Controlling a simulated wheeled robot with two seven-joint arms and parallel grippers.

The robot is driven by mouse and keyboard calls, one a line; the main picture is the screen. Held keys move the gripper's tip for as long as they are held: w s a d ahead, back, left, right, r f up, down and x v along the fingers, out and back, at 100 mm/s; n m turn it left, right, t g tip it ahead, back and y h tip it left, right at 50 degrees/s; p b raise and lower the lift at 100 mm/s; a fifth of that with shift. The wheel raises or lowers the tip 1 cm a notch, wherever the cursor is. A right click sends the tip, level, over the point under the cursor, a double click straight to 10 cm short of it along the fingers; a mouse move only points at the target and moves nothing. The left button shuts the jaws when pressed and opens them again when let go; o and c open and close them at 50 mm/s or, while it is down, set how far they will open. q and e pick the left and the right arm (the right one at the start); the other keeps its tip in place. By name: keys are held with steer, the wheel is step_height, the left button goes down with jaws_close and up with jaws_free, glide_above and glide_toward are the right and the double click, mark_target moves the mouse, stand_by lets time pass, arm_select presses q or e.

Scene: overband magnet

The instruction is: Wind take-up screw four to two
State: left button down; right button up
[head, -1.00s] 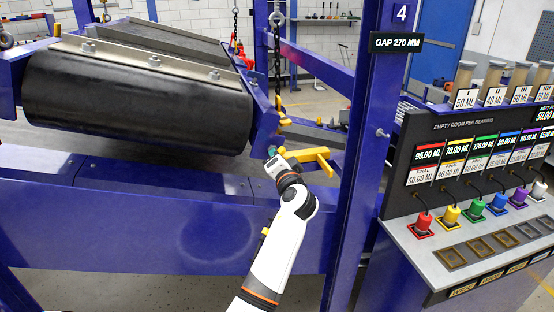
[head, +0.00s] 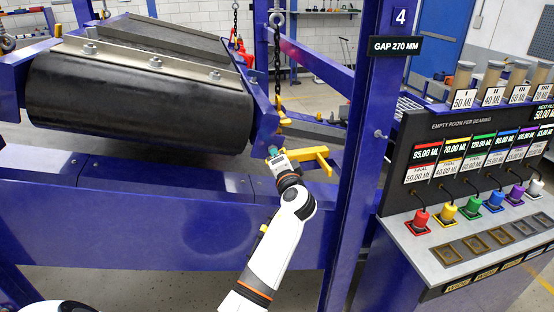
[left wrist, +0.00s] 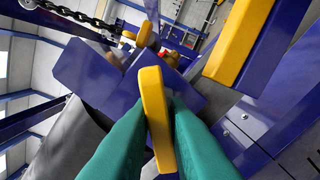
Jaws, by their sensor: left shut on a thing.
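My left gripper (head: 273,153) is at the near end of the take-up hardware, beside the right end of the black drum (head: 135,103). In the left wrist view its teal fingers (left wrist: 158,120) are shut on a yellow bar (left wrist: 155,95) of the take-up screw's handle. In the head view a yellow piece (head: 312,157) shows just right of the gripper; the gripped part is mostly hidden. The post right of it bears the number 4 (head: 401,16) and a sign reading GAP 270 MM (head: 397,45). My right gripper is not in view.
A blue beam (head: 150,225) crosses in front of the drum. A chain (head: 277,65) hangs above the gripper. Another yellow bar (left wrist: 240,45) lies close at the wrist view's upper right. Right of the post stands a console (head: 470,150) with coloured plugs and volume displays.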

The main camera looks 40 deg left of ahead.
arm_select(q)
steer(key=shift+r+m+p, duration=0.2)
steer(key=shift+m+p, duration=0.6)
steer(key=shift+m, duration=0.1)
steer(key=shift+f+m, duration=0.1)
steer(key=shift+m, duration=0.3)
steer(key=shift+r+m+p, duration=0.2)
steer(key=shift+m+p, duration=0.4)
steer(key=shift+p, duration=0.35)
steer(key=shift+f+m+p, duration=0.15)
steer(key=shift+m+p, duration=0.4)
steer(key=shift+m, duration=0.25)
steer(key=c, duration=1.3)
jaws_free()
steer(key=shift+f, duration=0.1)
steer(key=shift+d, duration=0.1)
